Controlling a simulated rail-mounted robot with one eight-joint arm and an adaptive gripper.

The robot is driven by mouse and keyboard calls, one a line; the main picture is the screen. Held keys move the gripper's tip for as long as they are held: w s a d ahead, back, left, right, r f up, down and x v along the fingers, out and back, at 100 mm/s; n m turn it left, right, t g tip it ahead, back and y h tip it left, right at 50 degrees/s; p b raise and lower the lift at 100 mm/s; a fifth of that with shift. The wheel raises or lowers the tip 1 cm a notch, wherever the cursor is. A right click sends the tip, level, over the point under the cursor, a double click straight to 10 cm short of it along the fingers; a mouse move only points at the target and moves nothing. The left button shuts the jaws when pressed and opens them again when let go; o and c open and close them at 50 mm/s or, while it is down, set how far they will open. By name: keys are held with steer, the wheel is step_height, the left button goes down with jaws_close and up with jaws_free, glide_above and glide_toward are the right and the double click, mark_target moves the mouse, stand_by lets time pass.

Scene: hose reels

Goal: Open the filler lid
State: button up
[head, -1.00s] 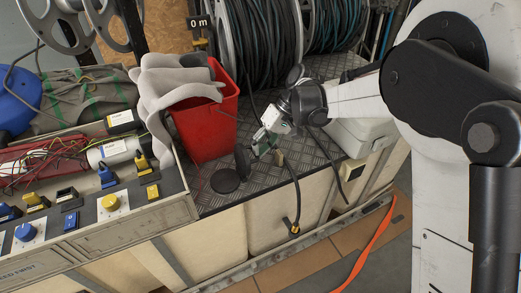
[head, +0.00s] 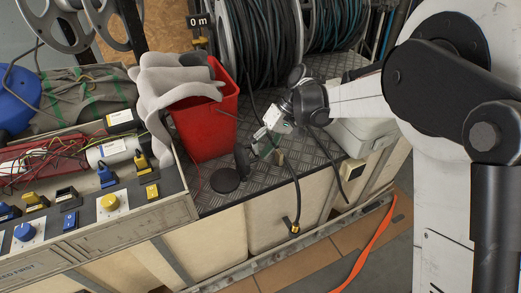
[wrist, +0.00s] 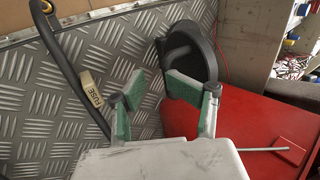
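The filler lid (head: 243,160) is a black round cap. It stands tilted up beside the dark round filler mouth (head: 226,180) on the tread-plate deck, at the front of the red bucket. In the wrist view the raised lid (wrist: 205,55) is seen beyond my gripper, with the dark ring of the mouth partly behind it. My gripper (wrist: 158,88) is open, its two green pads apart with nothing between them. The right pad overlaps the lid's lower left edge; I cannot tell if they touch. In the head view my gripper (head: 264,140) is just right of the lid.
A switch panel (head: 135,205) is at the left, hose reels (head: 265,40) behind.

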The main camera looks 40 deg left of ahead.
steer(key=shift+w, duration=0.1)
steer(key=v, duration=1.2)
steer(key=shift+d, duration=0.1)
